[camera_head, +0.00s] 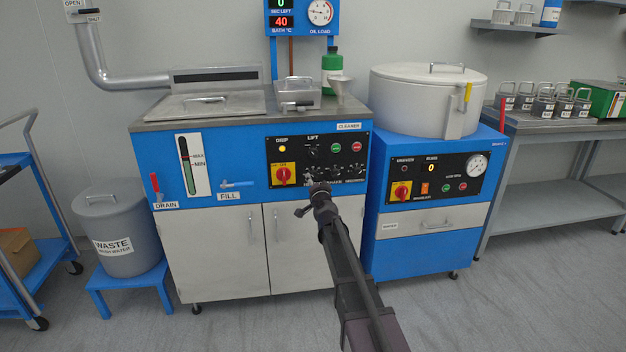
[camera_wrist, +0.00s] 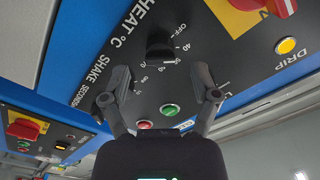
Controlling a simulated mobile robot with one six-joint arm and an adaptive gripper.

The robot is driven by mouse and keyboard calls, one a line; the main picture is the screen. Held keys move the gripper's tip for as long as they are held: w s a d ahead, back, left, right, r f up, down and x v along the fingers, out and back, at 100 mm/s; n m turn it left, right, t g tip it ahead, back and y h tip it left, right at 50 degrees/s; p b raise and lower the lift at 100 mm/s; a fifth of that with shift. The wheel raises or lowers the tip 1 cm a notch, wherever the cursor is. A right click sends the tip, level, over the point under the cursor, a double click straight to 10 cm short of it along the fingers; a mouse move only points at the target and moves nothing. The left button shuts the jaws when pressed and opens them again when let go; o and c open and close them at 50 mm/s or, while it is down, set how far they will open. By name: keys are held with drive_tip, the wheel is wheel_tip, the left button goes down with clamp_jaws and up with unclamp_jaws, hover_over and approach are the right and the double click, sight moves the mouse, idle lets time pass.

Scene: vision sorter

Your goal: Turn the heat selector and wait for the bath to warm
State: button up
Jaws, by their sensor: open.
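The heat selector (camera_wrist: 158,46) is a black knob under the "HEAT °C" label in the wrist view, with a scale running from OFF through 40 and up. A white line shows on its near edge; I cannot tell exactly which mark it points to. My gripper (camera_wrist: 161,75) is open, its two dark fingers spread either side of the knob's near end, apparently not touching it. In the head view my gripper (camera_head: 309,196) is at the lower part of the cleaner's black panel (camera_head: 290,150). The bath display (camera_head: 281,22) reads 40 in red. The bath's lid (camera_head: 210,104) is on.
The panel also carries a red main switch (camera_head: 283,174), a lit yellow drip lamp (camera_head: 282,148), and green and red buttons, with more knobs close by. A blue-and-white machine (camera_head: 432,190) stands at the right. A waste bin (camera_head: 115,230) stands at the left.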

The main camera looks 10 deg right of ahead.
sight(314, 178)
drive_tip(key=shift+w, duration=1.55)
clamp_jaws()
